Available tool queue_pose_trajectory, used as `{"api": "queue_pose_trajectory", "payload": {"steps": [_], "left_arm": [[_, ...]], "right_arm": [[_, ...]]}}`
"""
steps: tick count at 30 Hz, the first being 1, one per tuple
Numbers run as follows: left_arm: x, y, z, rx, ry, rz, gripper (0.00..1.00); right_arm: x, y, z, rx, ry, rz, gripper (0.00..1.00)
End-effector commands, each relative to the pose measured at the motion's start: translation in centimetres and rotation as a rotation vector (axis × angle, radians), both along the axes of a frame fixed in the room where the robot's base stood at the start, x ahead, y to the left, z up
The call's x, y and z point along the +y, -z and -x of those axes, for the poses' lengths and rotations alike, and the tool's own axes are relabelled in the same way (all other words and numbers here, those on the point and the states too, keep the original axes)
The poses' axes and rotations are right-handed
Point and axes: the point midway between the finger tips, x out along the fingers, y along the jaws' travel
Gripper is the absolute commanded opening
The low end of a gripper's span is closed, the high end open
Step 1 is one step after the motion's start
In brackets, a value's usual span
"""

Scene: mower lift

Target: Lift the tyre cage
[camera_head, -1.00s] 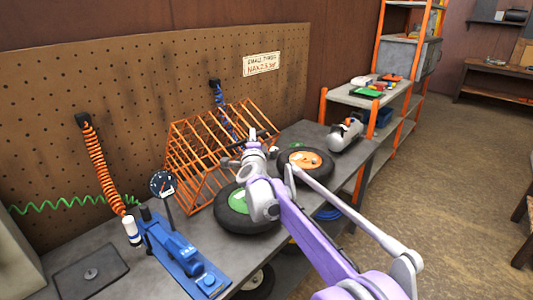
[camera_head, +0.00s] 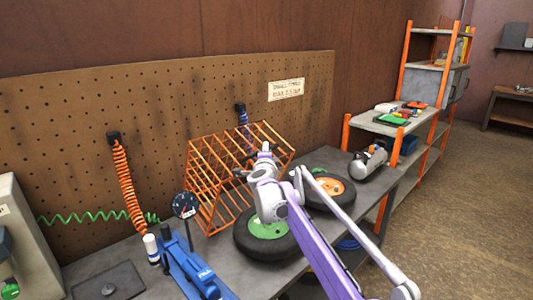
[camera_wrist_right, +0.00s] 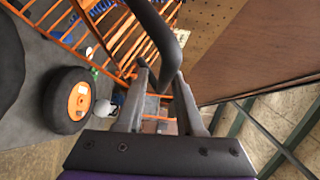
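The orange wire tyre cage (camera_head: 210,185) stands on the workbench against the pegboard, its bars also in the right wrist view (camera_wrist_right: 105,28). A dark handle-like bar (camera_wrist_right: 160,30) is close in front of my right gripper in that view. My right gripper (camera_head: 262,152) is at the cage's near side in the head view. In the wrist view the gripper's two grey fingers (camera_wrist_right: 162,75) stand apart, with the bar's end between or just beyond them; I cannot see contact with either finger. The wheel with a green hub (camera_head: 268,229) lies below the gripper. My left gripper is not in view.
An orange-hubbed wheel (camera_head: 331,190) and a grey cylinder (camera_head: 368,162) are on the bench to the right. A blue jack (camera_head: 190,270), a gauge (camera_head: 185,205) and an orange coiled hose (camera_head: 127,185) are to the left. Orange-posted shelves (camera_head: 408,125) stand beyond.

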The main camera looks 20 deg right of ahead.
Motion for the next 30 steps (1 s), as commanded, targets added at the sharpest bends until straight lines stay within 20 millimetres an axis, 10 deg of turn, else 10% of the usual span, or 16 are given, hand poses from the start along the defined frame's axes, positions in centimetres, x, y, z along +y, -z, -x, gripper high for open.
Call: {"api": "queue_pose_trajectory", "payload": {"steps": [13,30], "left_arm": [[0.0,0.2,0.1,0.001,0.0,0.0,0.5],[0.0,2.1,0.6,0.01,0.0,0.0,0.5]], "right_arm": [[0.3,0.0,0.7,0.0,0.0,-0.001,0.48],[3.8,-0.4,9.1,-0.001,-0.001,-0.002,0.48]]}}
